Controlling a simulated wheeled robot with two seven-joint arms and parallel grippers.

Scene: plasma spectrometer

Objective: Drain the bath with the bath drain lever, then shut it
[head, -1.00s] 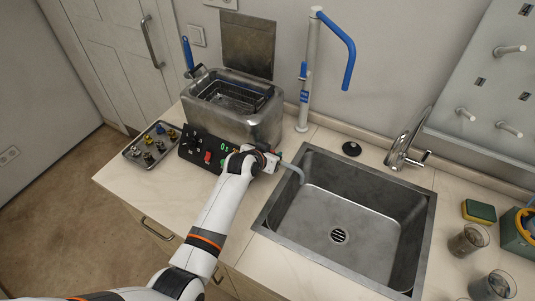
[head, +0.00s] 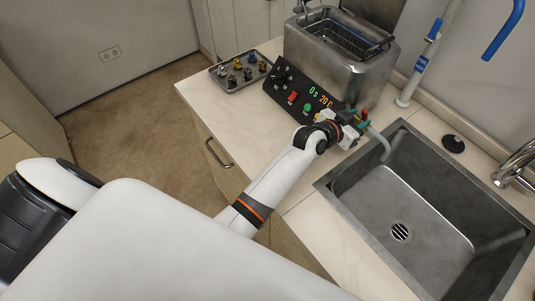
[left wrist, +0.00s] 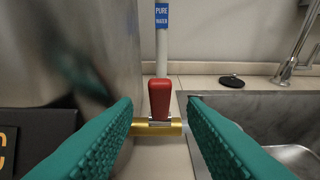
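The metal bath (head: 340,62) stands on the counter, with a display and buttons on its front panel. Its drain lever is a red handle (left wrist: 160,98) on a brass valve (left wrist: 158,127), pointing upward in the left wrist view. My left gripper (left wrist: 160,112) is open, with one teal finger on each side of the lever; gaps show between fingers and handle. In the head view my left gripper (head: 356,122) is at the bath's right front corner and partly hides the valve. A pale drain hose (head: 378,140) bends down over the sink edge. My right gripper is out of view.
A steel sink (head: 420,205) with a drain grate lies right of the bath. A tray (head: 238,72) of small fittings is left of it. A pure-water post (head: 418,72) and a black stopper (head: 453,143) stand behind.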

